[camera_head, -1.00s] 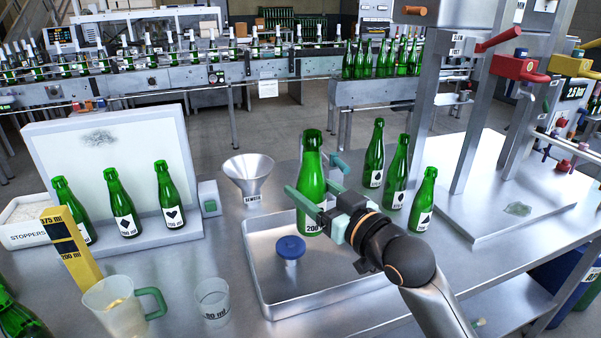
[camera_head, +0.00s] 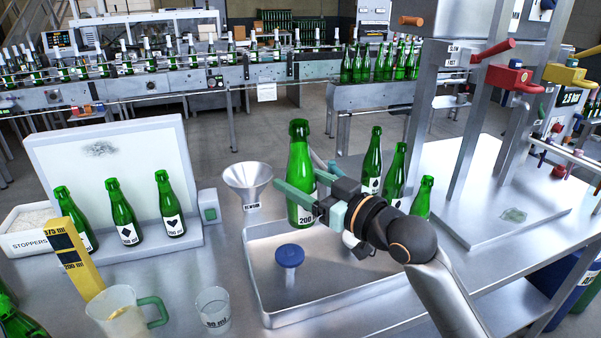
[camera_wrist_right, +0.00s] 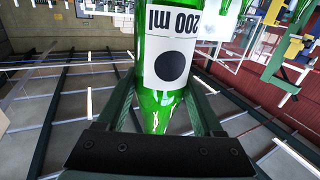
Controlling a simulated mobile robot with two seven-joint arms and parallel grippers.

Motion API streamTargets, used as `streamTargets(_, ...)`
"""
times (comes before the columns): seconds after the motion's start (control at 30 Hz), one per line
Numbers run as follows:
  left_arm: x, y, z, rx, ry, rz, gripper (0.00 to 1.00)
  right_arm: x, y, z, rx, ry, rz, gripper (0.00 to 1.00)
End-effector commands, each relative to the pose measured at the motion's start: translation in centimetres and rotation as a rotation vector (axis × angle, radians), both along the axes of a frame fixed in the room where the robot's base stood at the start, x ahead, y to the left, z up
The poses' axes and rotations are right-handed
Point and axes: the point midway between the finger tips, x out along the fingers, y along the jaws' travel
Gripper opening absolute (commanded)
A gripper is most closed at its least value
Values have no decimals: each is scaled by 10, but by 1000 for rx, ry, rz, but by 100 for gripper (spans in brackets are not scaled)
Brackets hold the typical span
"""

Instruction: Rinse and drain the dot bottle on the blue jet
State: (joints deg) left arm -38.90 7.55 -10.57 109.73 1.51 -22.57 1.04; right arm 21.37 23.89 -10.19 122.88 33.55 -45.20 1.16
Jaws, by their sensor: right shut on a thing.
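The dot bottle (camera_head: 300,165) is green glass and stands upright in the air over the steel tray. My right gripper (camera_head: 305,197) is shut on its lower body. In the right wrist view the bottle's label (camera_wrist_right: 178,60) shows a black dot and "200 ml", and the fingers (camera_wrist_right: 165,100) lie along both sides of the glass. The blue jet (camera_head: 289,256) is a blue round cap on a short post in the tray, below the bottle and a little left of it. My left gripper is not in view.
The steel tray (camera_head: 262,290) sits on the bench. A funnel (camera_head: 247,178) stands behind it. Green bottles (camera_head: 371,165) stand to the right, others (camera_head: 122,212) before a white panel. A jug (camera_head: 122,312) and a small glass (camera_head: 213,310) stand front left.

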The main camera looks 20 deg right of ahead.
Motion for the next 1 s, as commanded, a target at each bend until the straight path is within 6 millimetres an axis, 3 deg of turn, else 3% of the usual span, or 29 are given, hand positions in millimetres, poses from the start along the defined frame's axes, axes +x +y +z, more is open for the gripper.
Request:
streamTargets(0.17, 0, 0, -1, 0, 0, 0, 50, 0, -1, 0, -191, -99, -2, 0)
streamTargets(0.43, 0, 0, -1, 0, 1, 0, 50, 0, -1, 0, -668, -342, -1, 0)
streamTargets(0.6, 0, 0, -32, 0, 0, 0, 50, 0, 0, -5, -978, -507, -3, 0)
streamTargets(0.83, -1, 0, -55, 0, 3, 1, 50, 0, -1, -3, -1361, -699, -5, 0)
streamTargets(1.0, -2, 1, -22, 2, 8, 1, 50, 0, -1, 8, -1704, -866, 1, 0)
